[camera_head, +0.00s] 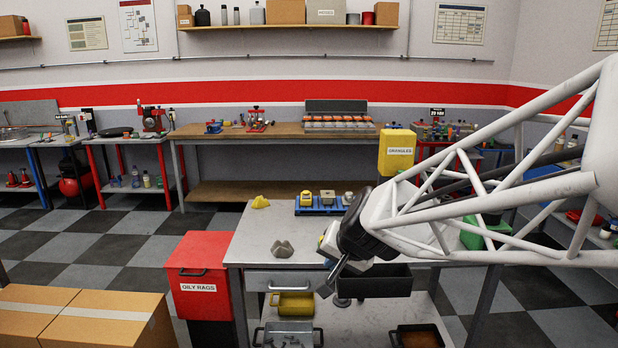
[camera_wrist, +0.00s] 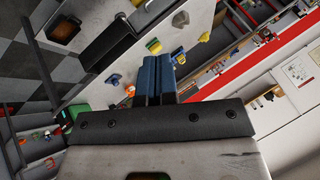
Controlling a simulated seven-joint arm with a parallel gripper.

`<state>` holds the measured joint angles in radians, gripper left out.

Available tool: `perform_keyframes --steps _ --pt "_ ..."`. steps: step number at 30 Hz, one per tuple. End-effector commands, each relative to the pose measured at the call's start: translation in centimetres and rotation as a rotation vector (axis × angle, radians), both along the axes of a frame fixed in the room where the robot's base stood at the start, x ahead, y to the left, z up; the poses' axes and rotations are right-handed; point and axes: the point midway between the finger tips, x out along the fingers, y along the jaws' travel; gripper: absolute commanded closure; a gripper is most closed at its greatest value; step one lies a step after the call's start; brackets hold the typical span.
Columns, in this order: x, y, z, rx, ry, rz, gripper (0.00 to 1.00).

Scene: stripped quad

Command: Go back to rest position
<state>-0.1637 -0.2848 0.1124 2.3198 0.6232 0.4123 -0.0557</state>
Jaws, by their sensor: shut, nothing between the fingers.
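My gripper (camera_head: 328,288) is at the end of my white lattice arm, which reaches in from the right in the head view. It hangs at the near edge of the grey-topped workbench (camera_head: 300,228), pointing down and to the left. In the wrist view my gripper (camera_wrist: 160,62) shows its two dark blue fingers side by side, shut with nothing between them. A light-coloured object behind the gripper in the head view is partly hidden by it.
A yellow block (camera_head: 260,202), a grey V-shaped block (camera_head: 282,248) and a blue tray (camera_head: 309,211) stand on the bench. A black bin (camera_head: 385,283) is beside my gripper. A red oily-rags bin (camera_head: 197,268) and cardboard boxes (camera_head: 95,318) are at the left.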

Motion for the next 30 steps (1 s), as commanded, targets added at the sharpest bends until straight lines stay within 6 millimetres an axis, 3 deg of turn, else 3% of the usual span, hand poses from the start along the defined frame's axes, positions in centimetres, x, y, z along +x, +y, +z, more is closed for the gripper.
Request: perform_keyframes --steps 21,25,30 --pt "-19.1 -10.6 -0.7 -0.355 0.231 0.185 1.00" --pt "-21.8 -12.1 -1.1 -0.412 0.274 0.193 1.00" --pt "-23.6 -13.2 -1.3 -0.454 0.307 0.196 1.00"
